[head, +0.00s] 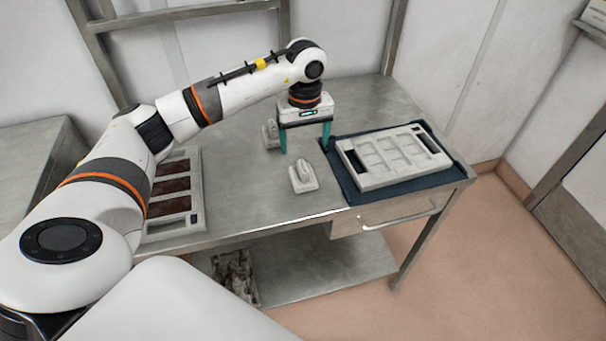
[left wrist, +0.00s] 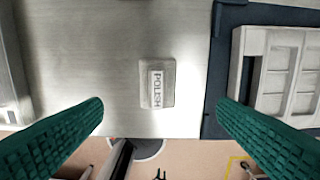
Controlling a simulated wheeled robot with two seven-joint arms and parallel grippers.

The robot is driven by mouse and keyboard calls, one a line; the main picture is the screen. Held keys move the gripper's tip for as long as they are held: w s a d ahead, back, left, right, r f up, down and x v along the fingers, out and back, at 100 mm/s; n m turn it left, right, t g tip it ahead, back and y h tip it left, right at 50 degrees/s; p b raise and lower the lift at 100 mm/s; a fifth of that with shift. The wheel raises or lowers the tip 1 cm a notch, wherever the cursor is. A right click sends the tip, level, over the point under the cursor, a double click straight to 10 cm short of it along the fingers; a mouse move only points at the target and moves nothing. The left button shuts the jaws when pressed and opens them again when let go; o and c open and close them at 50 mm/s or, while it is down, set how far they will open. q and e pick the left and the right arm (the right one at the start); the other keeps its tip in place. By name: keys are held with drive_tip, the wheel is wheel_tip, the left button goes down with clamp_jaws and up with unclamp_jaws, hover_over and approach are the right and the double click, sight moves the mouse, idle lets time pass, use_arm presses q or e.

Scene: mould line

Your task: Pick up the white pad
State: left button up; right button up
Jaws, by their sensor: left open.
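A small white pad (head: 303,177) with a raised grip lies on the steel table near its front edge, left of the blue mat. In the left wrist view the pad (left wrist: 157,83) shows the word POLISH on its top. A second, similar white pad (head: 269,135) lies farther back, partly behind my left gripper's finger. My left gripper (head: 305,143) points down above the table, behind the front pad. Its teal fingers are apart, with nothing between them. In the left wrist view the front pad lies between and beyond the fingertips. My right gripper is out of view.
A white mould (head: 392,157) with several cavities lies on the dark blue mat (head: 342,186) at the right. A tray with brown slabs (head: 173,186) lies at the left, partly behind my arm. A drawer (head: 390,215) is below the table's right front edge.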

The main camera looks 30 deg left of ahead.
sight(303, 166)
use_arm(q)
wheel_tip(303, 166, down, 6)
drive_tip(key=shift+r+p, duration=0.1)
drive_tip(key=shift+p, duration=0.8)
drive_tip(key=shift+s+f+p, duration=0.1)
drive_tip(key=shift+f+p, duration=0.2)
drive_tip(key=shift+p, duration=0.05)
wheel_tip(303, 166, down, 4)
drive_tip(key=shift+s+a+r+p, duration=0.1)
drive_tip(key=shift+r+p, duration=0.05)
drive_tip(key=shift+p, duration=0.8)
drive_tip(key=shift+f, duration=0.5)
drive_tip(key=c, duration=1.1)
drive_tip(key=shift+r, duration=0.15)
